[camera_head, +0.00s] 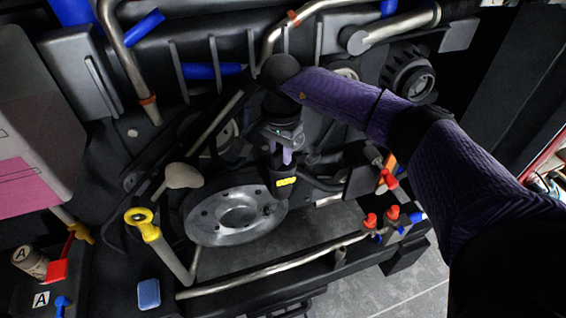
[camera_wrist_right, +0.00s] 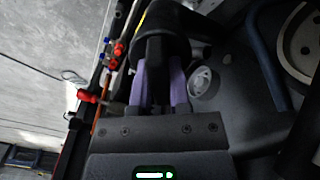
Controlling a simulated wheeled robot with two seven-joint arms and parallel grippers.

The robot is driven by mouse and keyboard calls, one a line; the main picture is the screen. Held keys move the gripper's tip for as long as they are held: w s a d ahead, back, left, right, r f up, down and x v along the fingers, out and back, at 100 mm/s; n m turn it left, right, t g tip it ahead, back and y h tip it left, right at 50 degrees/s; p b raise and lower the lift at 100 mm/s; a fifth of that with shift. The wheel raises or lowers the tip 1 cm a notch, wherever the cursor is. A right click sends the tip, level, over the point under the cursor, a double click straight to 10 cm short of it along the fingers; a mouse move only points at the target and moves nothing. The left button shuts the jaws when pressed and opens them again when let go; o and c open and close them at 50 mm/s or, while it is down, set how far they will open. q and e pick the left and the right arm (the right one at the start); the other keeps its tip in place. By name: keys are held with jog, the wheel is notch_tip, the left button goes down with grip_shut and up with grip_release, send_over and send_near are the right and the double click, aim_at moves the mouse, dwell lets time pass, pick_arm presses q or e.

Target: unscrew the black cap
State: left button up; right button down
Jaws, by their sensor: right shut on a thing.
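My right gripper (camera_head: 287,157) comes down from above onto a black part with a yellow label near the middle of the head view. In the right wrist view, the two purple fingers of the gripper (camera_wrist_right: 159,82) close on both sides of a narrow black upright part, which I take to be the black cap (camera_wrist_right: 156,58). Below it is a wider round black body (camera_wrist_right: 166,28). In the head view the cap is mostly hidden by the fingers. I cannot tell if the cap has turned. My left gripper is not in view.
A grey metal disc (camera_head: 209,220) lies just left of the labelled part. Red-capped valves (camera_head: 371,221) and a silver pipe (camera_head: 270,270) run along the front. A yellow ring handle (camera_head: 143,222) and a blue sponge-like block (camera_head: 149,294) are at lower left.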

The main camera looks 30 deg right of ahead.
jog(key=n+b, duration=0.1)
jog(key=n, duration=0.2)
jog(key=shift+f, duration=0.1)
jog(key=shift+n, duration=0.8)
